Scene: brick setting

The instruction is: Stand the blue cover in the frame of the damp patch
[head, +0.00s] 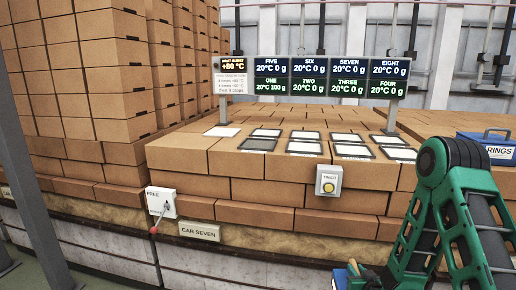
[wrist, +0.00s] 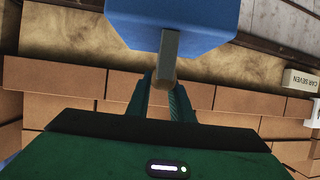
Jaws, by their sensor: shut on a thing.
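The blue cover (wrist: 180,20) hangs in my gripper (wrist: 163,92), which is shut on the cover's grey handle in the wrist view. In the head view the blue cover (head: 341,279) shows only partly at the bottom edge, in front of the brick stack and below its top. On the stack top are two rows of framed patches. The front-left patch (head: 258,144) is darker grey than the other, white ones, inside a thin dark frame. My gripper and the cover are well apart from it, lower and to the right.
A display board (head: 333,78) stands behind the patches; ONE reads 100 g, the others 0 g. A timer box (head: 328,180) and a lever box (head: 161,203) are on the stack's front. A blue RINGS box (head: 485,146) sits right. Tall bricks (head: 95,75) rise left.

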